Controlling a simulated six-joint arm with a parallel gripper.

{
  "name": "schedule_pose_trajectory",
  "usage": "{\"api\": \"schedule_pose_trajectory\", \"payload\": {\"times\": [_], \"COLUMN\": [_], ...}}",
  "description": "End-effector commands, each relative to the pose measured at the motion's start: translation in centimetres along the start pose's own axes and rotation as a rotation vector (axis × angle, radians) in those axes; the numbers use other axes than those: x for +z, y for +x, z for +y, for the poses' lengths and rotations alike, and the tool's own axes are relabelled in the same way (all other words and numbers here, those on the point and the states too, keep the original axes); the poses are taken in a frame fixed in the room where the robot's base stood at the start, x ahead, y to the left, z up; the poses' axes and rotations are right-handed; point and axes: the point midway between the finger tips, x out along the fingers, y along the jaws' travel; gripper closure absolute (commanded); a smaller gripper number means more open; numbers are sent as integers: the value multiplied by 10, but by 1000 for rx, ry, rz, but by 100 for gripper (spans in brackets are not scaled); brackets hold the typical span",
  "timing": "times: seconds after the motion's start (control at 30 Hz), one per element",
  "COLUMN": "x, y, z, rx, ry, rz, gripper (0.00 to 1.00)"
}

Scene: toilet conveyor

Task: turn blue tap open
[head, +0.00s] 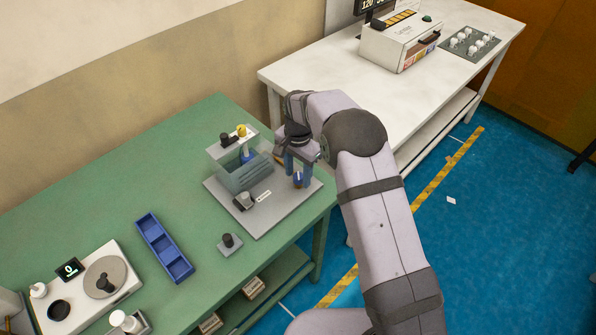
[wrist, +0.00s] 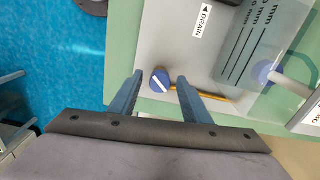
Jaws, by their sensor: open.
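The blue tap (head: 298,179) is a small round knob near the right side of the grey base plate (head: 262,213). In the wrist view the blue tap (wrist: 159,81) shows a white stripe running diagonally across its top. My gripper (head: 298,168) points down over the tap. In the wrist view my gripper (wrist: 159,76) is open, with one finger on each side of the knob and a visible gap to each. Whether the fingertips reach down to the knob's height is hard to tell.
A clear tank (head: 238,172) with black and yellow knobs stands left of the tap. A plate marked DRAIN (wrist: 203,20) lies nearby. A blue tray (head: 165,248) and a black-knobbed block (head: 229,243) sit on the green table (head: 110,190). A white table (head: 330,80) stands behind.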

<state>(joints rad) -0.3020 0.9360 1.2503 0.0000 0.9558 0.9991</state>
Motion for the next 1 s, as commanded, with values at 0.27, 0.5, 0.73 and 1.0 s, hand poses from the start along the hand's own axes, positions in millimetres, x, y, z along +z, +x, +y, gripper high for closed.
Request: {"api": "schedule_pose_trajectory", "payload": {"times": [0.27, 0.5, 0.73, 1.0], "x": [0, 0, 0, -1], "y": [0, 0, 0, 0], "z": [0, 0, 0, 0], "rx": [0, 0, 0, -1], "ry": [0, -2, -46, -205], "rz": [0, 0, 1, 2], "gripper": [78, 98, 98, 98]}}
